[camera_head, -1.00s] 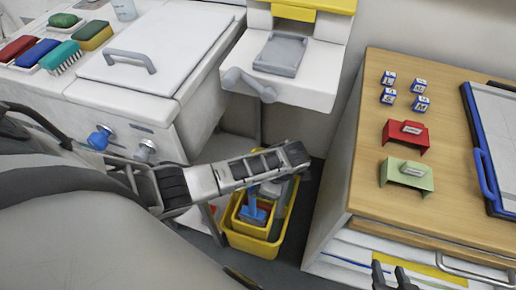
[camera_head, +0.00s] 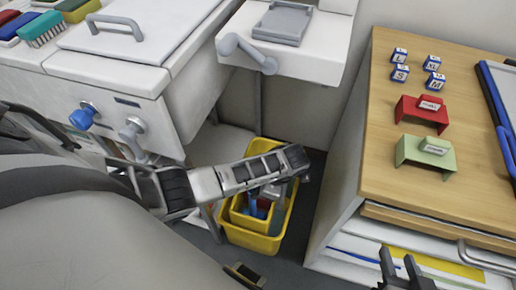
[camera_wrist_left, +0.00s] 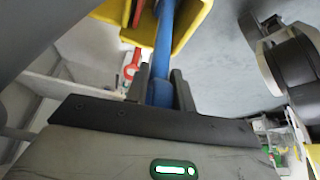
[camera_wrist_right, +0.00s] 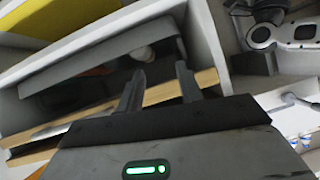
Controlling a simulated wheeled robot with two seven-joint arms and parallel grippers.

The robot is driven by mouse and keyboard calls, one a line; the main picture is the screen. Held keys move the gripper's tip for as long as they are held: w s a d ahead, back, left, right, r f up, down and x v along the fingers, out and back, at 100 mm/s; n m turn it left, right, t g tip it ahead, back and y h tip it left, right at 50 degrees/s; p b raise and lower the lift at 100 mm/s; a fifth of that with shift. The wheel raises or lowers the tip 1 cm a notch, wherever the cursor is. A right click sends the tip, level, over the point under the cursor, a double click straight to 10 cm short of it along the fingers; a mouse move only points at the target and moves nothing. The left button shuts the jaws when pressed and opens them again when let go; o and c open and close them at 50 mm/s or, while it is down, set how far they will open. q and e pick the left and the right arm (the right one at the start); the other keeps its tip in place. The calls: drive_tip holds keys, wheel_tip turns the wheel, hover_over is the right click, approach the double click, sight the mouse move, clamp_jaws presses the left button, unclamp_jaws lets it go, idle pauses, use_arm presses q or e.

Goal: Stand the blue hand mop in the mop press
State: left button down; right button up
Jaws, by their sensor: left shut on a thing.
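The blue hand mop (camera_wrist_left: 161,50) shows as a blue shaft in the left wrist view. My left gripper (camera_wrist_left: 160,88) is shut on the shaft. The shaft runs to the yellow press wall (camera_wrist_left: 190,32). In the head view a little of the blue mop (camera_head: 262,205) shows inside the yellow mop press (camera_head: 236,212), under my left gripper (camera_head: 274,189). My forearm and gripper hide most of the mop, and I cannot tell whether its head touches the bottom. My right gripper (camera_head: 398,268) is open and empty; it also shows in the right wrist view (camera_wrist_right: 160,78).
The press is part of a yellow bucket (camera_head: 248,240) on the grey floor. A white counter with knobs (camera_head: 82,116) stands left, and a wooden-topped cabinet (camera_head: 385,160) right. A white ledge with a grey handle (camera_head: 246,52) is behind. My right gripper is close to the cabinet's front.

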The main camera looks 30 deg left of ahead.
use_arm(q)
drive_tip(key=c, duration=1.2)
unclamp_jaws()
drive_tip(key=shift+c, duration=0.2)
drive_tip(key=shift+o, duration=0.7)
use_arm(e)
drive_tip(key=shift+f, duration=0.1)
use_arm(q)
drive_tip(key=p+v, duration=0.3)
drive_tip(key=v, duration=1.3)
drive_tip(key=shift+p, duration=0.4)
use_arm(e)
drive_tip(key=shift+d+r, duration=0.1)
drive_tip(key=shift+r, duration=0.7)
use_arm(q)
drive_tip(key=shift+s, duration=0.2)
use_arm(e)
drive_tip(key=shift+g, duration=0.3)
